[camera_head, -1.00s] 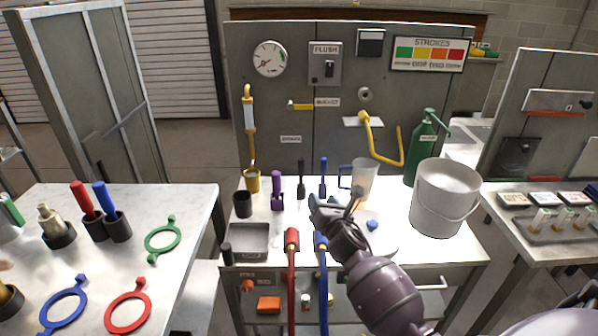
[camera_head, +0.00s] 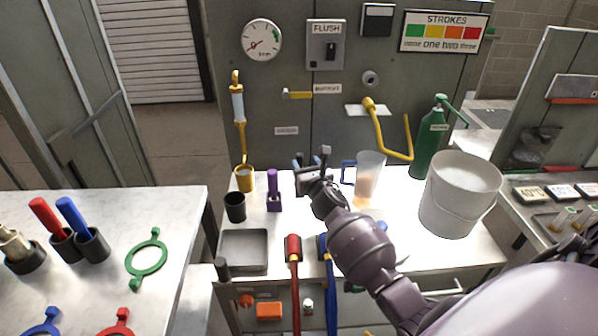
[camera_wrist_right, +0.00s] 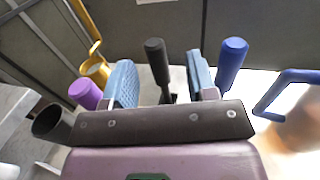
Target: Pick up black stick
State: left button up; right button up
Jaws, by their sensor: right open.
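The black stick (camera_wrist_right: 156,62) stands upright in the right wrist view, between the two blue finger pads of my right gripper (camera_wrist_right: 161,82). The gripper is open, with a gap on each side of the stick. In the head view my right gripper (camera_head: 311,168) is over the back of the middle table and largely hides the stick. A blue stick (camera_wrist_right: 232,62) stands just outside the right finger, and a purple one (camera_wrist_right: 85,94) is outside the left finger. My left gripper is not in view.
A clear cup (camera_head: 368,175) with a blue handle stands close to the right of the gripper. A black cup (camera_head: 235,207), a yellow cup (camera_head: 245,180) and a metal tray (camera_head: 243,250) are at left. A white bucket (camera_head: 460,195) and green bottle (camera_head: 429,145) stand at right.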

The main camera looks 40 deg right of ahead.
aim_at(301, 161)
jog(key=shift+a+f+b+x, duration=0.15)
jog(key=shift+b+x, duration=0.1)
jog(key=shift+x, duration=0.95)
jog(key=shift+a+f+b+x, duration=0.1)
jog(key=shift+a+b+x, duration=0.1)
jog(key=shift+x, duration=0.95)
jog(key=shift+w+d, duration=0.25)
jog(key=shift+w, duration=0.3)
jog(key=shift+r, duration=0.1)
grip_shut()
